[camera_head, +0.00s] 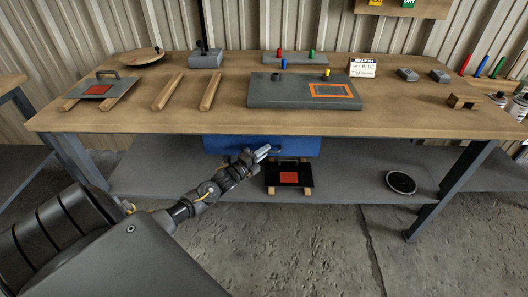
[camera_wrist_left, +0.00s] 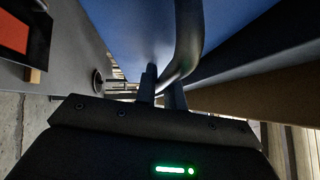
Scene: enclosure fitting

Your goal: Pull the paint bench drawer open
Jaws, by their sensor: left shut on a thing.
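The blue drawer (camera_head: 225,145) hangs under the wooden bench top (camera_head: 150,118); its front faces me, and I cannot tell how far out it sits. My left gripper (camera_head: 264,152) reaches its front from the lower left. In the left wrist view, my left gripper (camera_wrist_left: 162,88) is shut on the grey curved drawer handle (camera_wrist_left: 188,40), with the blue drawer front (camera_wrist_left: 120,25) just beyond. The fingers and handle are small in the head view. My right gripper is not in view.
A dark panel with a red square (camera_head: 289,178) rests on wooden blocks on the lower shelf (camera_head: 345,185), close below the drawer. A round black disc (camera_head: 400,182) lies farther right. A grey board (camera_head: 290,92) and wooden rails (camera_head: 211,91) are on the bench top.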

